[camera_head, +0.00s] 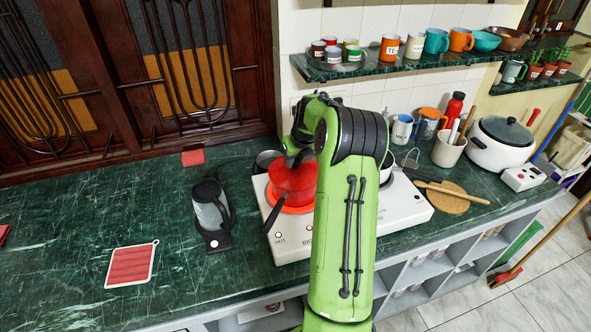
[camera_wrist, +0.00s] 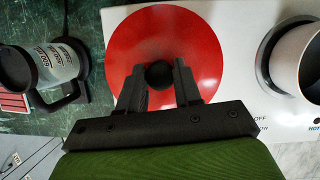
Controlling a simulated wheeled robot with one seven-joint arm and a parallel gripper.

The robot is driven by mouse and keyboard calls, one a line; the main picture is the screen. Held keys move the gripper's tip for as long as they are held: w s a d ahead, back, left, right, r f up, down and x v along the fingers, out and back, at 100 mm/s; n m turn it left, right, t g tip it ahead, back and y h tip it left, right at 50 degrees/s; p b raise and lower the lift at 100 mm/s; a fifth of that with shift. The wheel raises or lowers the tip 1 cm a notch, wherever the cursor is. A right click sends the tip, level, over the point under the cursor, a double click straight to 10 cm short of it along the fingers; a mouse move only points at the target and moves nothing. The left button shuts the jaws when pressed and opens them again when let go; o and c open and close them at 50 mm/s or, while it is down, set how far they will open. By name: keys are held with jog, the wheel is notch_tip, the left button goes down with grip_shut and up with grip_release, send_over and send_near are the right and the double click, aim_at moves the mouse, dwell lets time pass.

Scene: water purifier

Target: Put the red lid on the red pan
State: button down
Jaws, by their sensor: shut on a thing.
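The red pan (camera_head: 290,190) sits on the left burner of the white stove, its black handle pointing to the front left. The round red lid (camera_wrist: 130,50) with a black knob (camera_wrist: 158,75) fills the middle of the wrist view. My gripper (camera_wrist: 160,88) is shut on the knob from above. In the head view my gripper is at the top of the pan, partly hidden by my arm. The lid is at or just above the pan's rim; I cannot tell whether it touches. The lid hides the pan in the wrist view.
The white stove (camera_head: 407,208) has a pot (camera_wrist: 299,58) on its right side. A kettle (camera_head: 210,213) stands left of the stove. A red mat (camera_head: 130,265) lies further left. A shelf (camera_head: 400,66) with cups hangs behind. The left counter has free room.

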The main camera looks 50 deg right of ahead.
aim_at(296, 161)
jog(key=shift+f, duration=0.1)
jog(key=c, duration=0.7)
grip_release()
jog(key=shift+o, duration=0.5)
jog(key=o, duration=0.4)
notch_tip(296, 161, up, 7)
jog(key=p, duration=0.5)
jog(key=shift+p, duration=0.35)
